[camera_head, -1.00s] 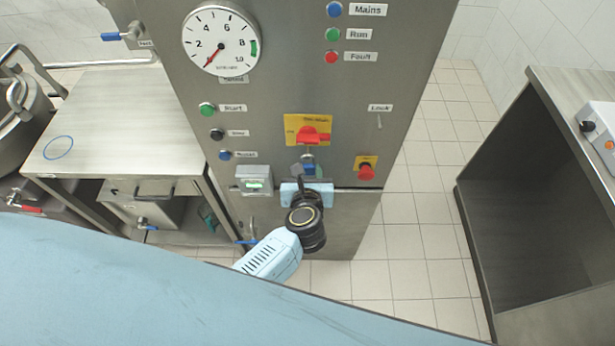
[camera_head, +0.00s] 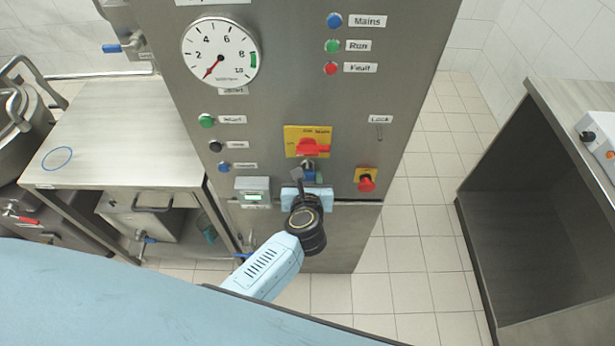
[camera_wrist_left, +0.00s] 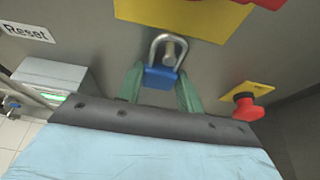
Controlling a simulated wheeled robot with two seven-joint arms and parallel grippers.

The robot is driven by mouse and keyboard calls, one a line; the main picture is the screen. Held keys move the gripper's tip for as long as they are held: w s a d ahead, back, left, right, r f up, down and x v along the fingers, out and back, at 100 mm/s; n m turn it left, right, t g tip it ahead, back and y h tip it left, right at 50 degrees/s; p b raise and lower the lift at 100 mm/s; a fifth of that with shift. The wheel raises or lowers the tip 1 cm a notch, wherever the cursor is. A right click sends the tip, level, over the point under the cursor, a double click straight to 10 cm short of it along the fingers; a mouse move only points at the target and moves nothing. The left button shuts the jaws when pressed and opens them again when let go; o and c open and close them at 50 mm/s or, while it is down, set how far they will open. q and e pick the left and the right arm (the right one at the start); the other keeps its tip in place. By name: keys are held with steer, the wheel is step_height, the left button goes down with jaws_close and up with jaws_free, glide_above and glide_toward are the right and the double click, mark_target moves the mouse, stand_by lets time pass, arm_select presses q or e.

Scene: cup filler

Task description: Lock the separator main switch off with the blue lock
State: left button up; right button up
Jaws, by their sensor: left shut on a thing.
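The separator main switch (camera_head: 308,147) has a red handle lying sideways on a yellow plate on the steel cabinet front. Part of its yellow plate (camera_wrist_left: 190,14) shows at the top of the left wrist view. My left gripper (camera_head: 306,188) is just below the switch, shut on the blue lock (camera_wrist_left: 160,77). The lock is upright, its blue body between the green fingers and its metal shackle up. The shackle frames a round metal peg (camera_wrist_left: 169,50); I cannot tell whether it is around the peg or in front of it. My right gripper is not in view.
A red emergency button (camera_head: 366,183) sits right of the gripper, and a small grey display box (camera_head: 252,190) sits left. A "Lock" label with a small hook (camera_head: 379,126) is at upper right. A steel table (camera_head: 115,130) stands left, an open steel cabinet (camera_head: 540,210) right.

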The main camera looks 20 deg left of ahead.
arm_select(q)
steer(key=o, duration=1.1)
steer(key=shift+s, duration=0.1)
steer(key=v, duration=1.3)
steer(key=shift+s+d, duration=0.1)
